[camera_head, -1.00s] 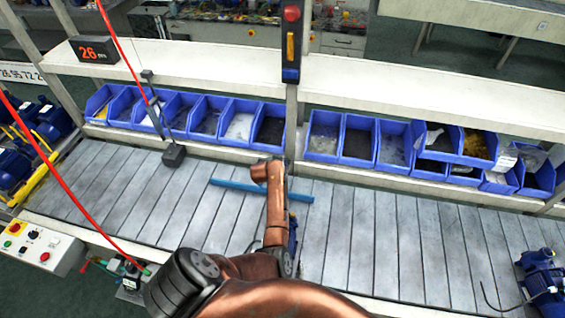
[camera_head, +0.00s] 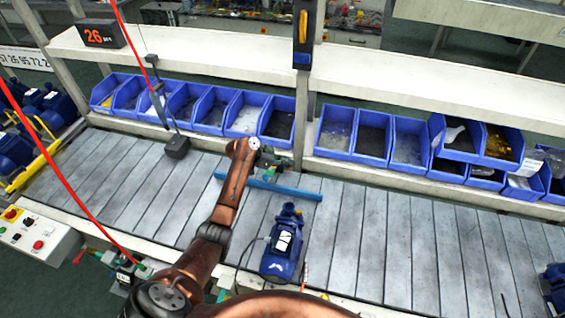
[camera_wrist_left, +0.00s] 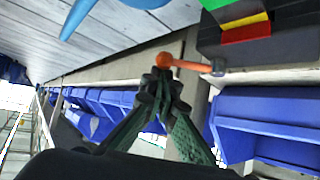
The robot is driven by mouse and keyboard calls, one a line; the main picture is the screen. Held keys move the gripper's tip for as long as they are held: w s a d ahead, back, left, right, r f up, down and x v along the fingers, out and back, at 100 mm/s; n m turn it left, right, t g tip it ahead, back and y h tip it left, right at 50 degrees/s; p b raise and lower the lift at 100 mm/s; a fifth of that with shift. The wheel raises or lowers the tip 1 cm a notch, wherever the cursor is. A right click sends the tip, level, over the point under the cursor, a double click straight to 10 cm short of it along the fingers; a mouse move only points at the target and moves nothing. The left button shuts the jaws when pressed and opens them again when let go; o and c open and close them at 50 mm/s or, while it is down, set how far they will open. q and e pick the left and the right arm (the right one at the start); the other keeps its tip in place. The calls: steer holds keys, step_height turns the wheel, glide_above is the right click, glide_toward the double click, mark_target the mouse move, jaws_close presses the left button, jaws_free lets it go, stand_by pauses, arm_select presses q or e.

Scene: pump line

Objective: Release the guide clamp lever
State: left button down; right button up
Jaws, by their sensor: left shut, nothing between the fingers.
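The orange clamp lever (camera_wrist_left: 190,64) with a round knob shows in the left wrist view, running right from the fingertips to a metal pivot. My left gripper (camera_wrist_left: 165,82) has its green fingers closed with nothing between them, and its tips are at the knob; I cannot tell whether they touch it. In the head view my left gripper (camera_head: 270,168) is at the back of the conveyor, just behind the blue guide bar (camera_head: 268,187). The lever cannot be made out there. My right gripper is not in view.
A blue pump (camera_head: 284,250) stands on the slatted conveyor (camera_head: 360,235) in front of the guide bar. Blue bins (camera_head: 244,115) line the back below a white shelf (camera_head: 400,85). A dark block with coloured strips (camera_wrist_left: 245,30) is beside the lever.

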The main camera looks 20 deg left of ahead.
mark_target(289, 168)
arm_select(q)
steer(key=s+a+m+g+h+b, duration=0.1)
steer(key=b, duration=0.1)
steer(key=s+a+m+g+b, duration=0.1)
steer(key=m+b, duration=0.1)
steer(key=b, duration=0.1)
steer(key=shift+s+a+m+h, duration=0.15)
steer(key=shift+a+m+h, duration=0.15)
steer(key=shift+a+h, duration=0.1)
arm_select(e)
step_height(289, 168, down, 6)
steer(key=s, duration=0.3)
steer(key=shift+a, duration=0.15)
arm_select(q)
steer(key=shift+d, duration=0.1)
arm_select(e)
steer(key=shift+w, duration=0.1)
arm_select(q)
steer(key=shift+s+d+r+p, duration=0.1)
steer(key=shift+s+d+p, duration=0.05)
steer(key=shift+s+p, duration=0.75)
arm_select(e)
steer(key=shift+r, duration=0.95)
arm_select(q)
steer(key=shift+w, duration=0.15)
